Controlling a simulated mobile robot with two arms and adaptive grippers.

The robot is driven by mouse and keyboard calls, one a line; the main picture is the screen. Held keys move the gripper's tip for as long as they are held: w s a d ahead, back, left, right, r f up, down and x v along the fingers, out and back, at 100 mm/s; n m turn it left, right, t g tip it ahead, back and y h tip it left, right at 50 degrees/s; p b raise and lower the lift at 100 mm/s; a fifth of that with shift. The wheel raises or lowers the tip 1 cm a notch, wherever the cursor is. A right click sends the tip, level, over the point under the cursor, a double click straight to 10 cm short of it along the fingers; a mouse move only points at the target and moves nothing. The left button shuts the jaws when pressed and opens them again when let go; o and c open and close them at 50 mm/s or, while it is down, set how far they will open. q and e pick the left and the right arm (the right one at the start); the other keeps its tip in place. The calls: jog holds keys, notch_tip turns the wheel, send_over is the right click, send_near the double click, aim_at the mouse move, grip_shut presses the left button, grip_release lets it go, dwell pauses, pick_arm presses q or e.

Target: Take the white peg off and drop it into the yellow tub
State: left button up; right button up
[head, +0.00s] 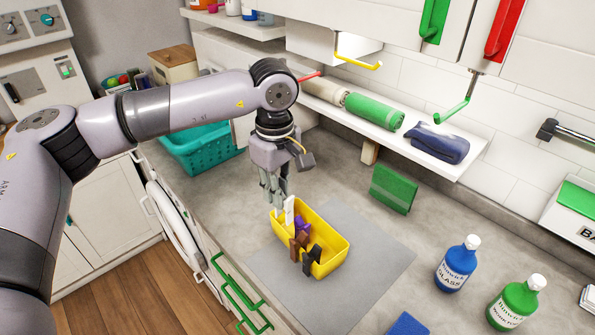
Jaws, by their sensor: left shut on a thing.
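The yellow tub (335,243) stands on a grey mat on the countertop. It holds brown, purple and dark pegs (301,238), some sticking up over its near rim. My left gripper (279,200) points down over the tub's far left end. It is shut on the white peg (289,211), which hangs upright at the tub's left end. I cannot tell whether the peg touches the tub. My right gripper is not in view.
Blue (456,266) and green (514,304) bottles stand at the right. A teal basket (205,150) is behind my left arm. A shelf with rolled towels (373,111) overhangs the counter. The grey mat (372,262) has free room right of the tub.

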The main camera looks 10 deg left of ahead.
pick_arm(q)
jog(key=w+d+n, duration=0.3)
jog(key=w+n, duration=0.2)
jog(key=n, duration=0.2)
jog(key=f, duration=0.1)
jog(key=f+b, duration=0.1)
jog(key=f, duration=0.1)
jog(key=f+b, duration=0.1)
jog(key=f, duration=0.1)
jog(key=shift+s+a, duration=0.2)
jog(key=shift+a, duration=0.15)
jog(key=o, duration=0.8)
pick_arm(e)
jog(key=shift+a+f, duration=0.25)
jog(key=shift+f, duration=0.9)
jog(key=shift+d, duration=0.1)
